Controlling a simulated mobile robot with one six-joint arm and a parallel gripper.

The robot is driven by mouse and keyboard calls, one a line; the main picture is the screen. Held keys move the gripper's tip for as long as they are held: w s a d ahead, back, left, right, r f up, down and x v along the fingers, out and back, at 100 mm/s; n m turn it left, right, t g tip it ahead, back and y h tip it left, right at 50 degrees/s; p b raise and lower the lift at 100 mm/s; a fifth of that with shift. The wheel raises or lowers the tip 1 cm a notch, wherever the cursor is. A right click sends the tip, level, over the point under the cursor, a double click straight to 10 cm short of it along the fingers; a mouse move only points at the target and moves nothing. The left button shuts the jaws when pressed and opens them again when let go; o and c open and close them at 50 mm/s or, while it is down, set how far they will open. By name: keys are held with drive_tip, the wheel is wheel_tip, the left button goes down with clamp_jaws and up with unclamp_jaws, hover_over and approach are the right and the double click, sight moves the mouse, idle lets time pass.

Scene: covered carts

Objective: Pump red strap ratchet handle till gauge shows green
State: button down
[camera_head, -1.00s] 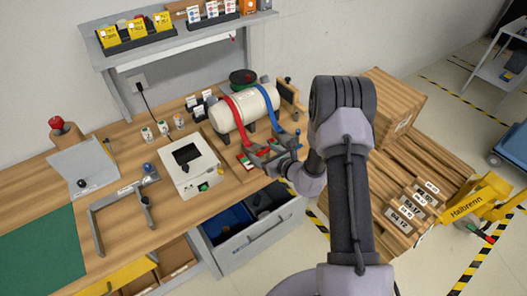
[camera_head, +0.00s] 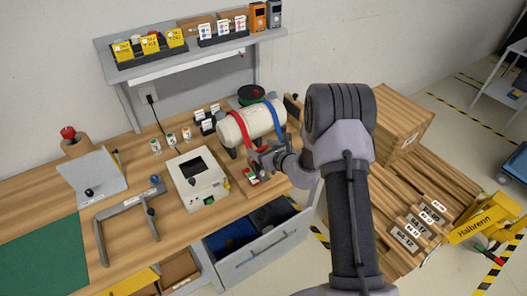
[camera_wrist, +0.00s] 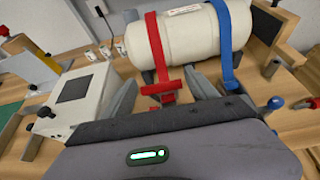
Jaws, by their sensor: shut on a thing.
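A white tank (camera_head: 252,122) lies on the wooden bench with a red strap (camera_head: 236,123) and a blue strap (camera_head: 275,112) over it. In the wrist view the red strap (camera_wrist: 157,48) runs down to a red ratchet handle (camera_wrist: 162,91). My gripper (camera_head: 258,154) is at the tank's front, and in the wrist view its fingers (camera_wrist: 165,85) are on either side of the red handle, shut on it. The blue strap (camera_wrist: 225,45) hangs to the right, apart from the fingers. A small red and green gauge (camera_head: 251,175) shows below my gripper; its reading is too small to tell.
A white box with a dark screen (camera_head: 197,178) stands left of the tank. A grey clamp frame (camera_head: 124,212) lies further left. An open drawer (camera_head: 262,249) juts out below the bench. A blue knob (camera_wrist: 276,102) is right of my gripper.

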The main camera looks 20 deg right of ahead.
drive_tip(key=shift+w+r, duration=0.1)
drive_tip(key=shift+r, duration=0.1)
drive_tip(key=shift+c, duration=1.2)
unclamp_jaws()
drive_tip(key=shift+f, duration=0.1)
drive_tip(key=v, duration=1.7)
drive_tip(key=shift+d, duration=0.1)
drive_tip(key=shift+c, duration=0.4)
